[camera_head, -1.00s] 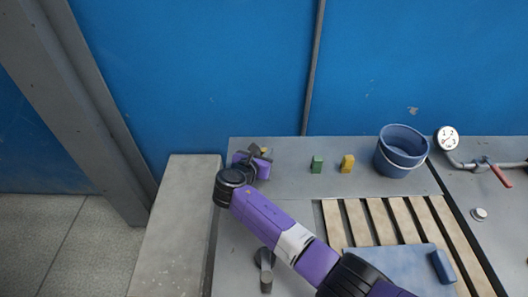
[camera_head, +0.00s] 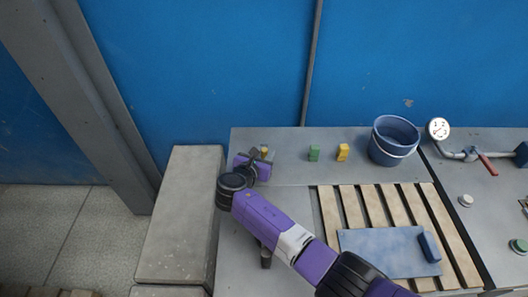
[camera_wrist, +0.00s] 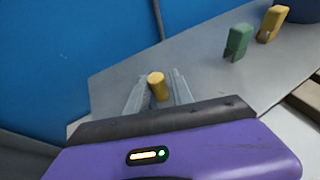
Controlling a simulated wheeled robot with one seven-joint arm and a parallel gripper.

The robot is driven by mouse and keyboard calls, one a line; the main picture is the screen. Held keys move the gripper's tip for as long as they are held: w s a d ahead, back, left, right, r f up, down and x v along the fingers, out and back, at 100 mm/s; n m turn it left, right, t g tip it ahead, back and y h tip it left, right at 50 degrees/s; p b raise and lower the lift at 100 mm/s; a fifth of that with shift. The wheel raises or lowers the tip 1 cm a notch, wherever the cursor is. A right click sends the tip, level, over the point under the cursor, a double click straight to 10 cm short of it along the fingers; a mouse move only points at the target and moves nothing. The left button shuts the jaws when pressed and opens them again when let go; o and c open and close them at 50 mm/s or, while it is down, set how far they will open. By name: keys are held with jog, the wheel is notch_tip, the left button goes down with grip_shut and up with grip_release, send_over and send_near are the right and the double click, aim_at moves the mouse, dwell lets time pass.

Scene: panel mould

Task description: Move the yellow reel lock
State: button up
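A small yellow cylinder (camera_wrist: 157,86) stands between the two fingers of my gripper (camera_wrist: 158,88) in the wrist view. The fingers are apart, with a narrow gap seen on each side of it. In the head view my gripper (camera_head: 257,158) is at the bench's far left corner, with a bit of the yellow piece (camera_head: 264,150) showing. A yellow notched block (camera_head: 342,152) stands farther right on the bench and also shows in the wrist view (camera_wrist: 271,22). I cannot tell which yellow piece is the reel lock.
A green notched block (camera_head: 314,153) stands between my gripper and the yellow block. A blue bucket (camera_head: 394,142) is to their right. Wooden slats (camera_head: 329,214) and a blue panel (camera_head: 385,252) lie nearer. A blue wall backs the bench (camera_head: 285,140).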

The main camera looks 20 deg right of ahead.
jog(key=shift+o, duration=0.7)
jog(key=shift+r, duration=0.1)
jog(key=shift+a, duration=0.1)
jog(key=v, duration=0.7)
jog(key=shift+s+a+r, duration=0.1)
jog(key=shift+s+a, duration=0.05)
jog(key=shift+s, duration=0.1)
